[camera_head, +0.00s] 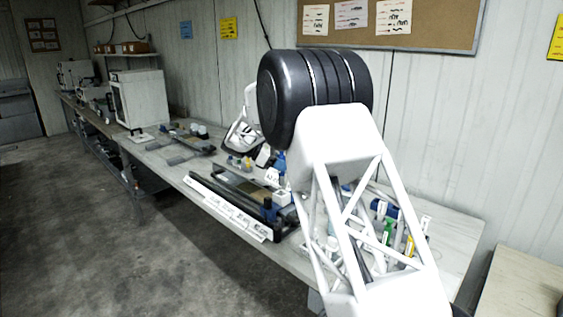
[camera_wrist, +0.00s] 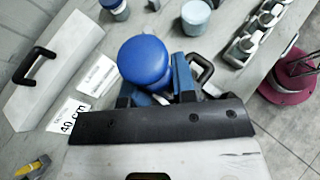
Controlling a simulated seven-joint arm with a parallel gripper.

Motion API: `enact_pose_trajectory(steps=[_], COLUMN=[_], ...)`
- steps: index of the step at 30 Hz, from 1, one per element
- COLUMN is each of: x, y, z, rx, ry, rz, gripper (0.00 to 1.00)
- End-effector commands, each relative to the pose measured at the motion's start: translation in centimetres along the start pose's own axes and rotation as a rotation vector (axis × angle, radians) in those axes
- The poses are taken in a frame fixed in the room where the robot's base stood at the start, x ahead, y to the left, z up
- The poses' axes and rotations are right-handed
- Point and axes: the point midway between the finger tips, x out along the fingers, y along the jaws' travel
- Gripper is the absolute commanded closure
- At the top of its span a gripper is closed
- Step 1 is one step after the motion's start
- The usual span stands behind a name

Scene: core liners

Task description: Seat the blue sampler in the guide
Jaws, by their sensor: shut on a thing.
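The blue sampler (camera_wrist: 145,62) shows a round blue top in the wrist view, just beyond my gripper (camera_wrist: 155,98). My gripper is shut on it, and the dark gripper body hides its lower part. A blue upright piece (camera_wrist: 182,76) stands right beside the sampler; I cannot tell whether they touch. In the head view my arm covers much of the work area, and the sampler cannot be made out clearly. I cannot tell for sure which thing is the guide, or whether the sampler is in it.
A long black-framed tray (camera_head: 225,200) with labels lies along the bench's front edge. The wrist view shows a white case (camera_wrist: 55,60) with a black handle, a "40 cm" card (camera_wrist: 68,115), lidded jars (camera_wrist: 196,17), a grey rack (camera_wrist: 250,40) and a magenta round base (camera_wrist: 290,90).

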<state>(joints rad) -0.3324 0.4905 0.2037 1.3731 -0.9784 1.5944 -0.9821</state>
Motion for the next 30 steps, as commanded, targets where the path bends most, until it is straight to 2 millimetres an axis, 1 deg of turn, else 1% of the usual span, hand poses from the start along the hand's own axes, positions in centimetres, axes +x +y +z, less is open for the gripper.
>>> enact_pose_trajectory(steps=[30], x=[2.1], y=[0.0], z=[-3.8], rx=[0.001], ry=[0.0], rz=[0.0], gripper=[0.99])
